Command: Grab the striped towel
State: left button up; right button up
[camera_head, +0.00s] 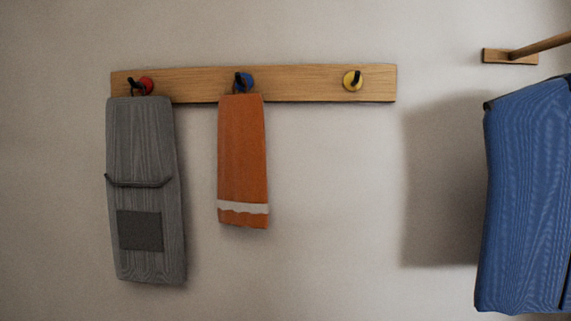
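The only striped cloth I can pick out with a clear band is an orange towel (242,155) with one white band near its lower edge. It hangs from the blue hook (244,82) in the middle of a wooden rack on the wall. A grey cloth (143,200) with fine lines, a dark patch and a dark strap hangs from the red hook (144,86) to its left. It looks like an apron. Neither of my grippers is in view.
The wooden rack (300,83) also has a free yellow hook (352,81). At the right edge a large blue cloth (525,200) hangs below a wooden wall bar (510,56). The wall between the orange towel and the blue cloth is bare.

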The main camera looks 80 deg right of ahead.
aim_at(241, 200)
jog(key=z, duration=2.25)
jog(key=k, duration=0.15)
